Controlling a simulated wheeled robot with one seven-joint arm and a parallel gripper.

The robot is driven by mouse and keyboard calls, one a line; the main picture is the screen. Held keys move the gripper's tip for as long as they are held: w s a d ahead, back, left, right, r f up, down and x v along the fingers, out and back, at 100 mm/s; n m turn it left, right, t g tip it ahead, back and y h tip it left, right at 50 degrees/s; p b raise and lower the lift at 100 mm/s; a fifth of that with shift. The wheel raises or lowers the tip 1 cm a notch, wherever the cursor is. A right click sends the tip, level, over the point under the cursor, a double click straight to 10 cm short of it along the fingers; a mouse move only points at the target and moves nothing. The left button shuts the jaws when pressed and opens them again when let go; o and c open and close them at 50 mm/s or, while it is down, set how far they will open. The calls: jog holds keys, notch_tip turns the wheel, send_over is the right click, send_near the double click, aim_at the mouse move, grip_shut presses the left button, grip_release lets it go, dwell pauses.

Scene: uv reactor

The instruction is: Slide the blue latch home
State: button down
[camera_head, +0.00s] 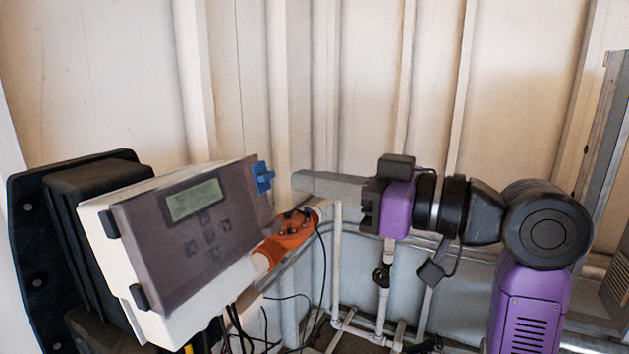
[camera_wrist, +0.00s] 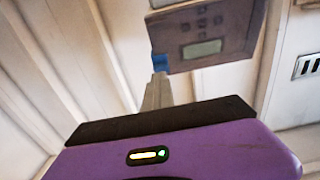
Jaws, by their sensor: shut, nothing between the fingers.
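The blue latch (camera_head: 263,177) sits on the right edge of the grey-fronted control box (camera_head: 190,235) in the head view. It also shows in the wrist view as a small blue patch (camera_wrist: 159,62) at the box's edge. My gripper (camera_head: 297,181) comes in from the right, its long grey fingers shut and empty. In the head view the fingertips end a little to the right of the latch, with a small gap in the picture. In the wrist view the fingertips (camera_wrist: 160,77) appear right at the latch and partly cover it. I cannot tell whether they touch.
An orange cylindrical fitting (camera_head: 288,236) with cables lies below the latch. White pipes (camera_head: 337,265) stand below my gripper. A black housing (camera_head: 80,220) is behind the box at left. A pale panelled wall (camera_head: 345,80) is behind; the space above the fingers looks clear.

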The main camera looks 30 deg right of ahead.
dwell(0.7)
jog(key=c, duration=1.2)
grip_release()
jog(key=shift+o, duration=0.2)
jog(key=b+v, duration=0.3)
jog(key=v, duration=0.9)
jog(key=shift+d, duration=0.2)
jog(key=shift+s, duration=0.15)
